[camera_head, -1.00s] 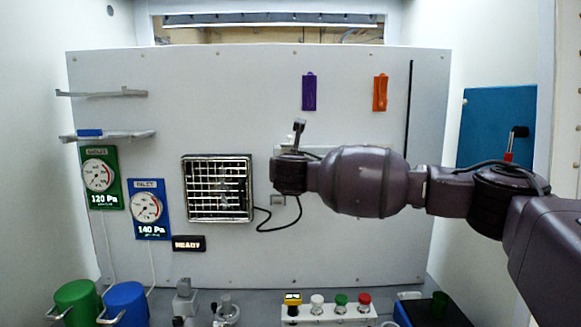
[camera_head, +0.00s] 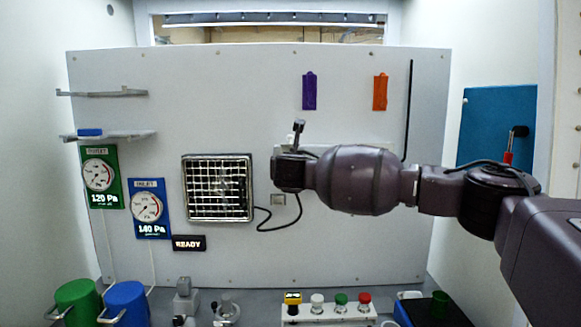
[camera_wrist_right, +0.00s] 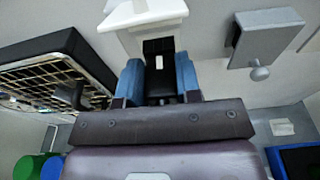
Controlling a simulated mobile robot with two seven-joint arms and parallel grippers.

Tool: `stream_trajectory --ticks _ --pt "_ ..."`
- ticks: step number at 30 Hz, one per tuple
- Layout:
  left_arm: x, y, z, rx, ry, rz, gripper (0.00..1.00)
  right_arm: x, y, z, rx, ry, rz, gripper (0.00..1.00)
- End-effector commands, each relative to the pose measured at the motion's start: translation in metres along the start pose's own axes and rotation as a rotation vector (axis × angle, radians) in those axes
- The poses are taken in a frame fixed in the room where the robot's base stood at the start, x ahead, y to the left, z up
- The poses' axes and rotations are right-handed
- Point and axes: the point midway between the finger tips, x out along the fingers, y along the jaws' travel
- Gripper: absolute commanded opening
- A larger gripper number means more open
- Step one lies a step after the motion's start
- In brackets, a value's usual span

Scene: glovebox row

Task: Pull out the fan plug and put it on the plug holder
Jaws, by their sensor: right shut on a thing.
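My right gripper (camera_head: 288,172) is in front of the panel, just right of the fan (camera_head: 217,188). In the right wrist view its blue fingers (camera_wrist_right: 160,76) are closed on the sides of the black fan plug (camera_wrist_right: 160,88). The plug's far end is at the dark opening of a white housing (camera_wrist_right: 142,16); I cannot tell whether it is still seated there. The head view hides the plug behind the gripper. The black fan cord (camera_head: 279,229) loops from the fan up behind the gripper. I cannot make out the plug holder for certain. My left gripper is out of view.
A grey block with a knob (camera_wrist_right: 262,48) is to the right of the fingers in the wrist view. Purple (camera_head: 309,92) and orange (camera_head: 380,93) tags hang above. A button box (camera_head: 328,312) stands below. The panel's lower middle is clear.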

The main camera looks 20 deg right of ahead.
Motion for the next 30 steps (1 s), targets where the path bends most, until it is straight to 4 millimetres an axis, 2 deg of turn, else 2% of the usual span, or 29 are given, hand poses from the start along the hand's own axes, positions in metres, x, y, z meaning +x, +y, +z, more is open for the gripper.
stream_trajectory --ticks 1,6,30 --pt "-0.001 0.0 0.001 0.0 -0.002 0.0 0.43 0.0 0.0 0.0 0.0 0.0 0.0 0.27" --pt "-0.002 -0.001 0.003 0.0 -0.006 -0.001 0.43 0.0 0.0 0.0 0.0 0.0 0.0 0.03" --pt "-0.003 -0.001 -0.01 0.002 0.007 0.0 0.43 -0.011 0.0 -0.001 0.0 0.0 0.0 0.03"
